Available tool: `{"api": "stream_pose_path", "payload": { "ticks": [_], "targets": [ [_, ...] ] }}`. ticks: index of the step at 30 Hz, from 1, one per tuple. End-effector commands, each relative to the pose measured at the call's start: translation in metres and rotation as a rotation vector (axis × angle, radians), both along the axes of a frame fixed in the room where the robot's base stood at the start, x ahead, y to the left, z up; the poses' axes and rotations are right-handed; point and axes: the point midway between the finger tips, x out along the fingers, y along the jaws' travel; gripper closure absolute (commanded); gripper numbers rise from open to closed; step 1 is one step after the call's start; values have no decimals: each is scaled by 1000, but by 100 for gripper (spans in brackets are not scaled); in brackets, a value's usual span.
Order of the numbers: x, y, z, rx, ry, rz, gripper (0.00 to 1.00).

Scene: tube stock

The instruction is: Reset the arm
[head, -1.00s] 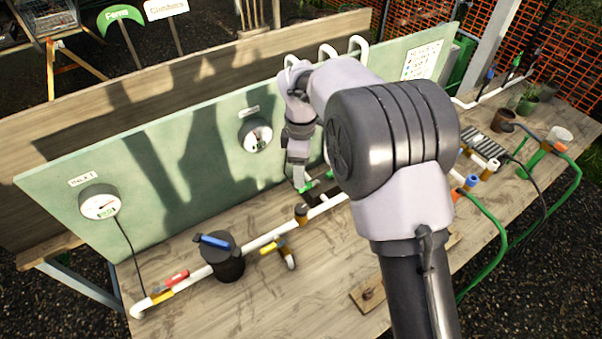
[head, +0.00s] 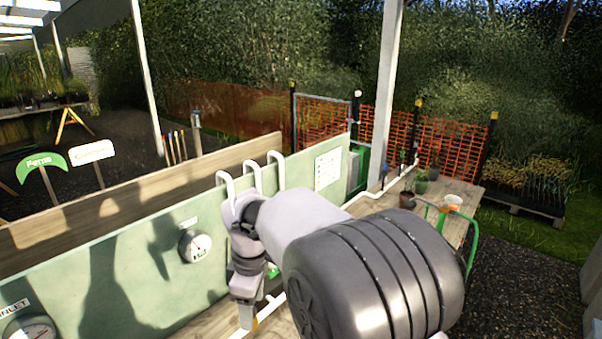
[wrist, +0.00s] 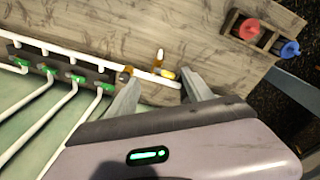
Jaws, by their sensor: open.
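My arm is folded over the workbench (head: 205,325) in the head view, its large dark joint filling the lower right. My gripper (head: 247,320) points down in front of the green board (head: 130,255). In the wrist view my gripper (wrist: 160,84) has its two fingers spread apart with nothing held between them. Beyond the fingertips a white pipe (wrist: 95,62) with brass-coloured fittings (wrist: 161,56) lies along the wooden bench top (wrist: 110,22). I cannot tell how far the fingertips are above it.
White pipes (head: 258,172) hook over the green board, which carries gauges (head: 195,245). Green valves (wrist: 78,78) line a pipe near the gripper. Red (wrist: 249,29) and blue (wrist: 290,48) parts sit at the bench edge. Pots (head: 453,201) stand at the far end.

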Motion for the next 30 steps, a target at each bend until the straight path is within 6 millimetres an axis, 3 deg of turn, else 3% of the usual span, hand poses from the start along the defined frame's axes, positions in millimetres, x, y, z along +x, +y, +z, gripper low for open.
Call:
{"api": "stream_pose_path", "payload": {
  "ticks": [5, 8, 11, 16, 18, 21, 30],
  "targets": [
    [-25, -52, 18, 78, -39, -309, 41],
    [-49, -86, 24, 136, -61, -522, 41],
    [-87, -125, 22, 220, -86, -790, 41],
    [-178, -185, -21, 425, -120, -1348, 41],
    [-206, -198, -42, 499, -123, -1522, 41],
    [-228, -206, -60, 568, -121, -1672, 41],
    [-235, -208, -61, 593, -117, -1727, 41]
  ]
}}
